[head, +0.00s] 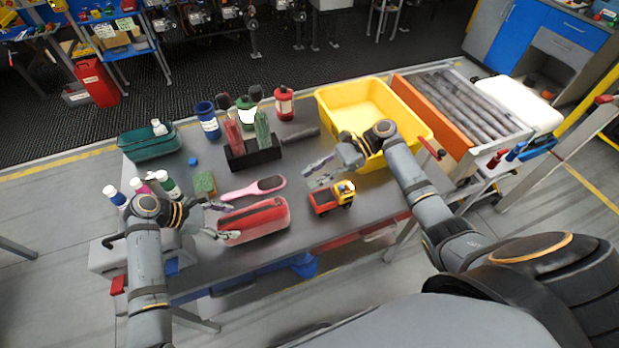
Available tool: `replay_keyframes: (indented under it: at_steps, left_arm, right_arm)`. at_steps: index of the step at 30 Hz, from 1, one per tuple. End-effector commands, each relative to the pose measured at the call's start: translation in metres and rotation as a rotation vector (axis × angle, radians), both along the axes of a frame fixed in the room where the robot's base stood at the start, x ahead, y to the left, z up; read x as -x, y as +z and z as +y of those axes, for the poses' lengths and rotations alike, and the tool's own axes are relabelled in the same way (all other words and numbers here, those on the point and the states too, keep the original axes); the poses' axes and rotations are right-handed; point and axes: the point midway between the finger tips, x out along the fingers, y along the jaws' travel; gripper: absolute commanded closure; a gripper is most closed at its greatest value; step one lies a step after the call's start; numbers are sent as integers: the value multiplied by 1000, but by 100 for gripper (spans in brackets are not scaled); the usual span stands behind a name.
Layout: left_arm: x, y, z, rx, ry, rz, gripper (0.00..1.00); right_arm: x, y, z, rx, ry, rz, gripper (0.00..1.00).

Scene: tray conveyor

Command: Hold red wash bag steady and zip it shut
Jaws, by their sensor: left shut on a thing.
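The red wash bag (254,222) lies on the grey table near its front edge, long side running left to right. My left gripper (216,222) is at the bag's left end, shut on it. The zip and its pull are too small to make out. My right gripper (315,175) is above the table, up and right of the bag, its two fingers apart with nothing between them. It is clear of the bag, close above a red and yellow toy truck (332,198).
A pink hairbrush (254,188) lies just behind the bag, with a green sponge (204,184) to its left. Bottles (167,185) stand by my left wrist. A black holder (253,155), yellow bin (335,103) and green case (145,144) stand further back.

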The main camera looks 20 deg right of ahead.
Motion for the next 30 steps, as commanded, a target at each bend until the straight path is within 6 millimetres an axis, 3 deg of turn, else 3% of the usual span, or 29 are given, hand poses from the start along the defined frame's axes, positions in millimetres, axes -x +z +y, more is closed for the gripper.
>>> replay_keyframes:
  at_steps: [5,6,11,23,30]
  left_arm:
    - [1,-2,-1,1,-1,5,93]
    - [1,-2,-1,1,-1,5,26]
    - [1,-1,0,1,-1,4,4]
    - [0,2,3,0,0,0,3]
    - [-1,36,38,-4,1,-2,3]
  right_arm:
    - [0,-1,0,0,0,0,74]
    - [0,-1,0,0,0,0,74]
    - [0,-1,0,0,0,1,74]
    - [0,-1,1,0,0,1,74]
    - [0,-1,1,0,0,1,74]
